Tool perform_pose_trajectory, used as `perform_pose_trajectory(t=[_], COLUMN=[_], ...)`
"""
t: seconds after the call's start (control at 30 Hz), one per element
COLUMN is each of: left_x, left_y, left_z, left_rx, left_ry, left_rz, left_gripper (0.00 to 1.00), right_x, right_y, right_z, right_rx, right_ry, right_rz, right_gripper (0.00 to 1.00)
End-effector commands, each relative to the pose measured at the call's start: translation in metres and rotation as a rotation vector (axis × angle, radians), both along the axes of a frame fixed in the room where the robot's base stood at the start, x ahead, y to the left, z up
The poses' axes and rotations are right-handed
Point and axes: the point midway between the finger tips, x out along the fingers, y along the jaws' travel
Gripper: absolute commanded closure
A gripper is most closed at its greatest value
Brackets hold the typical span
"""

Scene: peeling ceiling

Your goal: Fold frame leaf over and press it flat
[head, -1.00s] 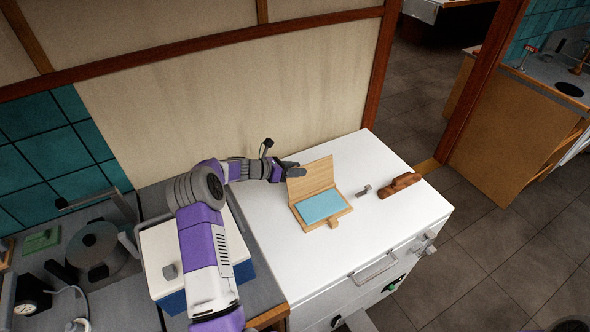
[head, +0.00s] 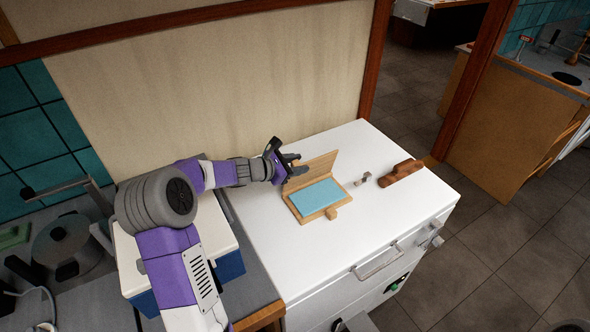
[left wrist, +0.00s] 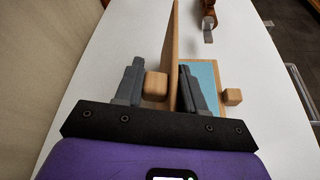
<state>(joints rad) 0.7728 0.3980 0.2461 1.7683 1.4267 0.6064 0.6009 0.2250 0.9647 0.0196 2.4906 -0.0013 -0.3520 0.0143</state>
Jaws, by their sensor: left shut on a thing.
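The wooden frame base (head: 331,213) lies on the white worktop with a blue panel (head: 316,196) in it and a small wooden tab at its front edge. The wooden frame leaf (head: 324,164) stands up roughly upright along the base's back edge. My left gripper (head: 292,170) is at the leaf's left end. In the left wrist view the leaf (left wrist: 173,45) is edge-on between the two fingers (left wrist: 160,90), which are shut on it. A wooden knob (left wrist: 155,86) on the leaf lies against the left finger.
A pale wall panel (head: 220,85) stands behind. The worktop's front is clear.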

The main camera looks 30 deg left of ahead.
Motion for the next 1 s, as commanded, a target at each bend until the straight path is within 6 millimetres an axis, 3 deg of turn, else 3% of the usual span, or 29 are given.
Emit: perform_pose_trajectory(t=[0.2, 0.87, 0.9, 1.0], left_x=[-0.0037, -0.004, -0.0041, -0.0038], left_y=[-0.0093, -0.0136, -0.0136, -0.0132], left_z=[-0.0045, -0.005, -0.0051, -0.0046], left_rx=[-0.013, -0.02, -0.02, -0.018], left_ry=[0.007, 0.01, 0.009, 0.008], left_rz=[-0.007, -0.013, -0.013, -0.013], left_gripper=[1.0, 1.0, 0.59, 0.47], right_x=[0.0002, 0.0002, 0.0001, 0.0001], right_y=[0.0001, 0.0001, 0.0001, 0.0001], right_z=[-0.0085, -0.0095, -0.0095, -0.0095], right_rx=[0.0, 0.0, 0.0, 0.0], right_ry=[0.0, 0.0, 0.0, 0.0], right_rz=[0.0, 0.0, 0.0, 0.0], right_gripper=[0.0, 0.0, 0.0, 0.0])
